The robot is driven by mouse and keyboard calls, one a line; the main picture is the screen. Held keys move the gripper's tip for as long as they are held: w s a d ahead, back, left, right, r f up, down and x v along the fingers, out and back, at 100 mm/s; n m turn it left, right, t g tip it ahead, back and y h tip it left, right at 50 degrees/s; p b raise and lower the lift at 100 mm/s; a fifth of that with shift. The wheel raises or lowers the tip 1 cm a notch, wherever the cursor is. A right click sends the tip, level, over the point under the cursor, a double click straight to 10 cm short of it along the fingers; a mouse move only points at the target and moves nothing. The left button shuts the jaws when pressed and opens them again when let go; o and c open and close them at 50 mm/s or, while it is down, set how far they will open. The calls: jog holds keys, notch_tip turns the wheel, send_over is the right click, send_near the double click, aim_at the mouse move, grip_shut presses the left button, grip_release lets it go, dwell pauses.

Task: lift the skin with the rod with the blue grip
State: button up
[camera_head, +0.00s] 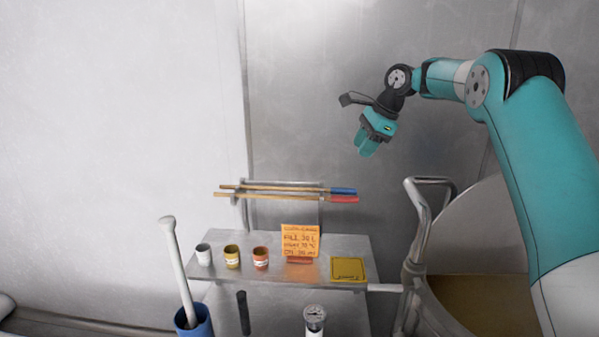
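The rod with the blue grip (343,190) lies level across a wall rack above the small shelf, with its grip at the right end. A second rod with a red grip (343,199) lies just in front of it. My gripper (366,147) hangs above and to the right of the rods, pointing down, apart from both. Its fingers look close together, but I cannot tell if they are open or shut. No rod is seen in it. A large round vat (480,225) stands at the right with a yellowish-brown surface inside; I cannot make out a separate skin on it.
A metal shelf (225,268) under the rods holds several small cups, an orange note (300,240) and a yellow pad (348,269). A blue container (195,325) with a pale stick stands at lower left. The vat's raised metal handle (415,190) is right of the shelf.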

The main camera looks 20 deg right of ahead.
jog(key=w+d+m, duration=0.1)
jog(key=d+m, duration=0.1)
jog(key=d, duration=0.2)
jog(key=b, duration=0.2)
send_over(344, 189)
jog(key=s+d, duration=0.2)
notch_tip(344, 189, down, 10)
jog(key=p+x, duration=0.1)
jog(key=x, duration=0.1)
jog(key=p+x, duration=0.2)
jog(key=shift+w+a+f, duration=0.25)
jog(key=shift+w+a, duration=0.05)
jog(key=shift+a, duration=0.05)
jog(key=shift+w+f, duration=0.15)
jog(key=shift+f, duration=0.4)
grip_shut()
